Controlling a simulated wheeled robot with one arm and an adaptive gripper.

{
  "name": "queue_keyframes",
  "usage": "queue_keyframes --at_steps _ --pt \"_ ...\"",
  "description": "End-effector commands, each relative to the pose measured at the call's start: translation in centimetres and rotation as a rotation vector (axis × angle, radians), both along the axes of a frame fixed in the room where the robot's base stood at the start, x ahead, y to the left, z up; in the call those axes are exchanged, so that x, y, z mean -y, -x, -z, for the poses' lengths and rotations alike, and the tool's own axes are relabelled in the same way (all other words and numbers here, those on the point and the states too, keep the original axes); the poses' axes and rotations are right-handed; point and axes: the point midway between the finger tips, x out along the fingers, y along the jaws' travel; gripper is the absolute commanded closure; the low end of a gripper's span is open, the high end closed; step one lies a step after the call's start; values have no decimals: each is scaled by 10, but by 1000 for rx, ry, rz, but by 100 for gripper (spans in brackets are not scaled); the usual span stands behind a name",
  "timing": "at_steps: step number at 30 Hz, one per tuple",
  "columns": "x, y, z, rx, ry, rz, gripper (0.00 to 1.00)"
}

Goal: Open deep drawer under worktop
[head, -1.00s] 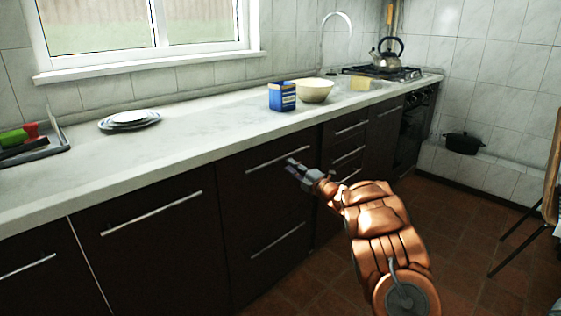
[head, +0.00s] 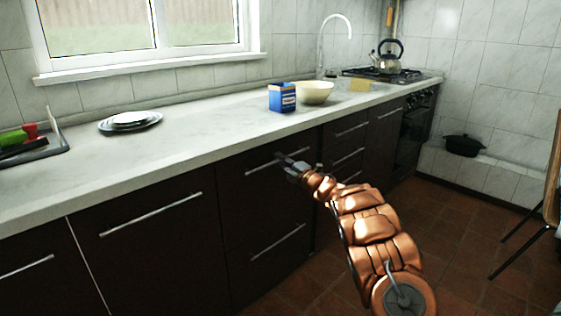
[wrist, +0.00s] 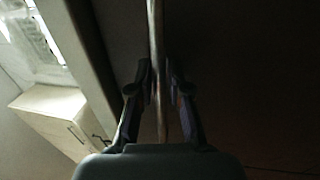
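The dark drawer front (head: 245,190) under the worktop has a long metal bar handle (head: 262,163) near its top edge and appears closed. My gripper (head: 285,158) is at the right part of this handle. In the wrist view the handle (wrist: 155,30) runs up the picture between the two fingers of my gripper (wrist: 157,88). The fingers stand apart, one on each side of the bar, with narrow dark gaps that suggest they are not clamped on it.
A lower drawer handle (head: 277,241) sits below. The pale worktop (head: 190,150) carries a blue box (head: 282,98), a cream bowl (head: 315,92) and stacked plates (head: 130,121). A chair (head: 545,190) stands at the right. Tiled floor (head: 455,230) is open between.

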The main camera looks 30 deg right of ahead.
Motion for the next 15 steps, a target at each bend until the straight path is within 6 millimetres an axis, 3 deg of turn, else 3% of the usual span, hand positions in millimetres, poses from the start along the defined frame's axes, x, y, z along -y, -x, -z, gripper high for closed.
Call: queue_keyframes --at_steps 4,15 --pt "0 0 0 0 0 0 100" --pt "0 0 0 0 0 0 100"
